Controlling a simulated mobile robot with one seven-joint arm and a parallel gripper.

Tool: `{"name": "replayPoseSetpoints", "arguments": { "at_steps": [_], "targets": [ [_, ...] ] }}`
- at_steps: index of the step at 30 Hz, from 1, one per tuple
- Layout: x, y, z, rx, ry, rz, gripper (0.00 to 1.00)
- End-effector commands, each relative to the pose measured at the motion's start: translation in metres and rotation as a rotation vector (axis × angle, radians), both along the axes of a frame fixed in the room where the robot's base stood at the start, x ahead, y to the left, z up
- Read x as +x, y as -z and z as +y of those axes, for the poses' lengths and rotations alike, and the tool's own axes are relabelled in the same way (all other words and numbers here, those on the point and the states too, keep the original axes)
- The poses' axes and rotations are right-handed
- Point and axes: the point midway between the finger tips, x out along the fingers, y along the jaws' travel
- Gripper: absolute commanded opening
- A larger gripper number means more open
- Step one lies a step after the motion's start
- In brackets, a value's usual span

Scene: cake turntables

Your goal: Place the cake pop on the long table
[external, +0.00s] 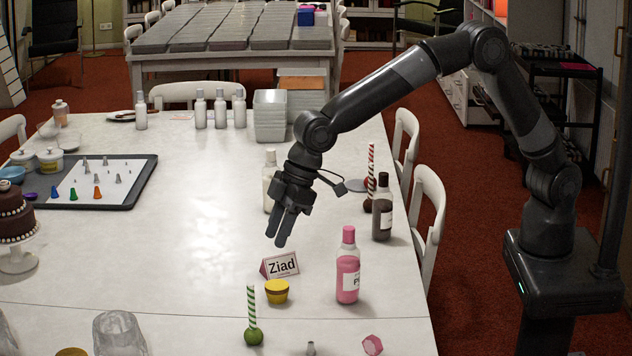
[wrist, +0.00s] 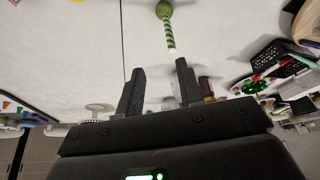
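A green cake pop (external: 253,336) with a green-and-white striped stick stands on the near part of the white table (external: 200,270), ball down and stick up. It also shows at the top of the wrist view (wrist: 164,10), beyond my fingertips. My gripper (external: 281,241) is above the table, pointing down, behind the cake pop and a little to its right, not touching it. In the wrist view its two fingers (wrist: 160,70) are apart with nothing between them. A second pop with a red-and-white striped stick (external: 371,165) stands farther back, partly hidden by a dark bottle.
Near my gripper are a "Ziad" name card (external: 280,265), a yellow cup (external: 277,291), a pink bottle (external: 348,266) and a dark bottle (external: 382,208). A tray of piping tips (external: 135,190) lies left. The table's middle is clear. Another table (external: 150,57) stands at the back.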

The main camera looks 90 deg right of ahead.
Motion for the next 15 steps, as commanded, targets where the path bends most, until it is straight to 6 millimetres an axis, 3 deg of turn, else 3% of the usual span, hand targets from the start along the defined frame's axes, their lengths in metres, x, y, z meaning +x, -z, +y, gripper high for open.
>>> {"name": "replayPoseSetpoints", "arguments": {
  "at_steps": [1, 6, 15],
  "targets": [
    [-0.009, -0.019, -0.014, 0.004, 0.017, -0.008, 0.34],
    [-0.05, -0.069, -0.062, 0.01, 0.073, -0.018, 0.34],
    [-0.141, -0.131, -0.137, 0.019, 0.172, -0.038, 0.34]
  ]
}}
